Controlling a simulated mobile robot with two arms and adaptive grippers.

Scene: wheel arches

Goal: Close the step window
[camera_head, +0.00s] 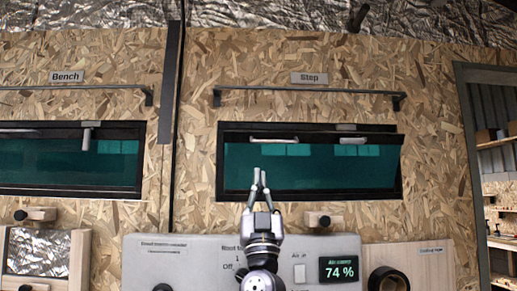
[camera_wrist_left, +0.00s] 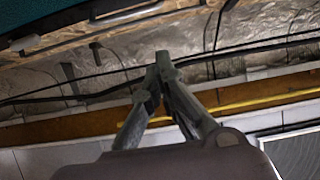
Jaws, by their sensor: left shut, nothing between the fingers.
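The step window (camera_head: 330,172) is a wide teal pane in a black frame, under the "Step" label (camera_head: 310,78) in the head view. Its pane appears tilted out from the frame; the right edge slants past the frame's side. Two pale handles sit along its upper edge, the left handle (camera_head: 273,139) and the right handle (camera_head: 352,141). My left gripper (camera_head: 259,172) is shut and empty, pointing up in front of the pane's left part, below the left handle. I cannot tell if it touches the pane. In the wrist view its fingertips (camera_wrist_left: 163,58) meet. My right gripper is not in view.
The bench window (camera_head: 60,170) is at the left. A dark rail (camera_head: 310,92) runs above the step window. Below stand a grey control panel (camera_head: 195,255) with a lit 74 % display (camera_head: 339,269) and a small wooden knob block (camera_head: 323,220). A doorway opens at the right.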

